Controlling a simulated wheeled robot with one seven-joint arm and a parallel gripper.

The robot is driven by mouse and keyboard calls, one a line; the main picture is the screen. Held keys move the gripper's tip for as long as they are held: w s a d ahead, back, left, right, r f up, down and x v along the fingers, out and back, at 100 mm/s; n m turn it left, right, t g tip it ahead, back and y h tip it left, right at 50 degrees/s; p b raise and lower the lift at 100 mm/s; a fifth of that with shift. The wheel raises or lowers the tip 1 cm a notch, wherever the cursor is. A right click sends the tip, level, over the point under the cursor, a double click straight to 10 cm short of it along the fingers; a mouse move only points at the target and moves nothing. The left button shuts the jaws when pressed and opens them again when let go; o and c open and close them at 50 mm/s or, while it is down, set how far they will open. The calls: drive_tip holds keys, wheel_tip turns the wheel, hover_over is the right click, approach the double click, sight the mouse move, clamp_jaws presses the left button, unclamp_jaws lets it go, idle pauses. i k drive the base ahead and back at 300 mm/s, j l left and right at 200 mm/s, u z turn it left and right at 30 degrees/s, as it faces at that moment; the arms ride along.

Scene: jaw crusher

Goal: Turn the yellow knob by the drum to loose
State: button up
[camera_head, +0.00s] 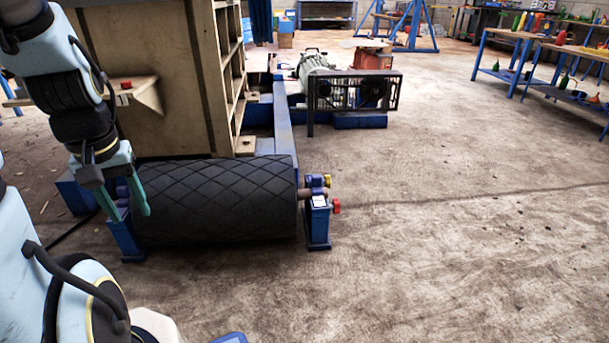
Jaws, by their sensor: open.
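The yellow knob (327,181) is small and sits on the blue bearing block at the right end of the black drum (215,198). The drum lies level and has a diamond pattern. A red knob (336,206) sticks out to the right, lower on the same blue stand (318,228). My gripper (131,213) is open and empty, with teal fingers pointing down at the drum's left end, far to the left of the yellow knob. I cannot tell whether the fingers touch the drum. The yellow knob's setting is too small to read.
A tall tan crusher body (150,60) stands behind the drum, with a small red button (126,85) on its bracket. A caged motor unit (352,91) stands farther back. Workbenches (560,50) line the right. The floor (450,230) right of the drum is clear.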

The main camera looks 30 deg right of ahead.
sight(326, 180)
drive_tip(key=l+u, duration=0.25)
drive_tip(key=l, duration=0.35)
drive_tip(key=l+u, duration=0.2)
drive_tip(key=l, duration=0.4)
drive_tip(key=k+l+u, duration=0.25)
drive_tip(key=l, duration=0.9)
drive_tip(key=k+l, duration=0.15)
drive_tip(key=l, duration=0.4)
drive_tip(key=l+u, duration=0.1)
drive_tip(key=l, duration=0.4)
drive_tip(key=k+l, duration=0.15)
drive_tip(key=l, duration=0.4)
drive_tip(key=k+l, duration=0.1)
drive_tip(key=l, duration=0.45)
